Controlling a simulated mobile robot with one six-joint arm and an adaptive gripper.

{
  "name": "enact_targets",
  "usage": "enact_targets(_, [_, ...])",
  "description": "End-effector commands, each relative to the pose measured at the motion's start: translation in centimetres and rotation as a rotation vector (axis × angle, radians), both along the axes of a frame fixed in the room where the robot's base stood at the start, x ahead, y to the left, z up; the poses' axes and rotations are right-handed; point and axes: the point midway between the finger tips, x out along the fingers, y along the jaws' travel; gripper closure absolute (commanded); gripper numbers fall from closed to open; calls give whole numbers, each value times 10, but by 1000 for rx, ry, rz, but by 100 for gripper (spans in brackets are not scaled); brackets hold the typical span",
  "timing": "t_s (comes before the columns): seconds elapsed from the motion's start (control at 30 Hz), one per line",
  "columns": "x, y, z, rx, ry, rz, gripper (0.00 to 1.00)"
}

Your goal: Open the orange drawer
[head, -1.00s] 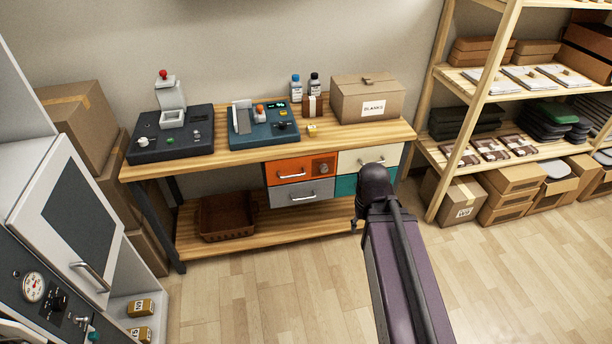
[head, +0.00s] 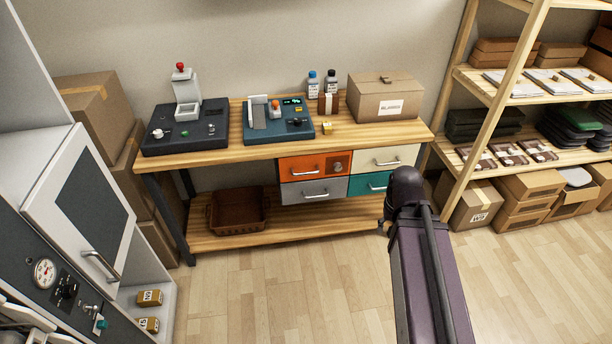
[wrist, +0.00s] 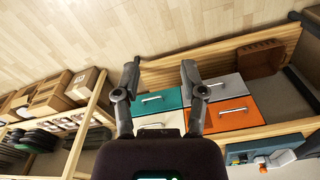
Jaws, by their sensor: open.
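The orange drawer (head: 301,167) is the upper left of the drawers under the workbench top. In the wrist view, which is turned over, the orange drawer (wrist: 232,116) lies right of my gripper (wrist: 159,78). My gripper is open and empty, its two fingers apart, pointing toward the drawers.
A grey drawer (head: 314,191) lies below, a cream drawer (head: 385,159) to the right, and a teal drawer (head: 369,184) lower right. A brown bin (head: 237,211) sits on the lower shelf. Shelving (head: 470,90) stands right. The floor before the bench is clear.

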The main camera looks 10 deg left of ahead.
Motion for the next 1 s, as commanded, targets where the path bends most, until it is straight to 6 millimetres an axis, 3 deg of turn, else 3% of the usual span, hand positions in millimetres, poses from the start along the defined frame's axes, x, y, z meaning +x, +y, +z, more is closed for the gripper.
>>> enact_targets(0.27, [37, 21, -44, 24, -132, -91, 46])
enact_targets(0.5, [82, 43, -84, 81, -304, -204, 46])
enact_targets(1.0, [167, 96, -147, 300, -633, -439, 46])
